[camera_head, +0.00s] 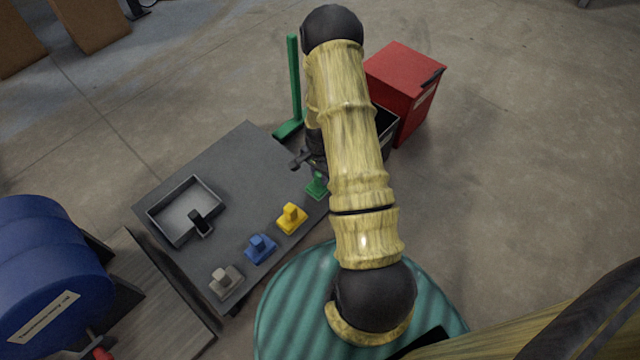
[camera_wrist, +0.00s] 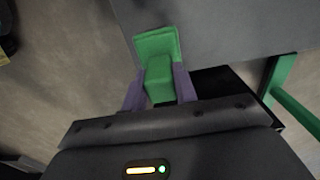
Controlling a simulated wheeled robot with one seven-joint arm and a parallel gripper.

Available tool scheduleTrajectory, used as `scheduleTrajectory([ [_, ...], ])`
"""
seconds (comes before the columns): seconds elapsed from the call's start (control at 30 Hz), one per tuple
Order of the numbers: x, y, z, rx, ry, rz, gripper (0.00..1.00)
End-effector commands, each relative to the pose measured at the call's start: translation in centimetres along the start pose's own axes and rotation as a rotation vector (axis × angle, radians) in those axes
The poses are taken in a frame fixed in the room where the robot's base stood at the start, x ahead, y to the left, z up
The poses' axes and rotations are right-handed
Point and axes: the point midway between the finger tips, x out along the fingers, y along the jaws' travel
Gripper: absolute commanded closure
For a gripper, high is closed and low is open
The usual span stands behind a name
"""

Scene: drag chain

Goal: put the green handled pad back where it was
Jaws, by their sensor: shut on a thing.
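The green handled pad (camera_head: 317,187) is at the right edge of the dark grey table (camera_head: 250,160), in line with the yellow, blue and grey pads. In the wrist view the green pad (camera_wrist: 156,45) has its block handle between my two purple fingers. My gripper (camera_wrist: 158,82) is shut on that handle. In the head view my gripper (camera_head: 316,165) is mostly hidden behind my arm. The pad overlaps the table edge in the wrist view; I cannot tell whether it touches the top.
Yellow (camera_head: 291,218), blue (camera_head: 260,249) and grey (camera_head: 226,281) handled pads stand along the table's near edge. A green post (camera_head: 294,80), red box (camera_head: 405,75) and black bin (camera_head: 388,125) stand behind. The table's middle is clear.

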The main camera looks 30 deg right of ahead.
Motion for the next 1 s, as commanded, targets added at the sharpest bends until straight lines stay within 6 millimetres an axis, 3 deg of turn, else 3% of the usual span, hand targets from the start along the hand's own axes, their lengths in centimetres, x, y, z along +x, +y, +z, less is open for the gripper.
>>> scheduleTrajectory([
  [0.23, 0.1, 0.0, 0.0, 0.0, 0.0, 0.0, 1.0],
  [0.5, 3.6, 0.0, 0.0, 0.0, 0.0, -0.001, 1.0],
  [0.93, 3.9, 0.0, 0.0, 0.0, 0.0, 0.0, 1.0],
  [0.97, 3.9, 0.0, 0.0, 0.0, 0.0, -0.001, 0.68],
  [1.0, 3.9, 0.0, 0.0, 0.0, 0.0, -0.001, 0.6],
])
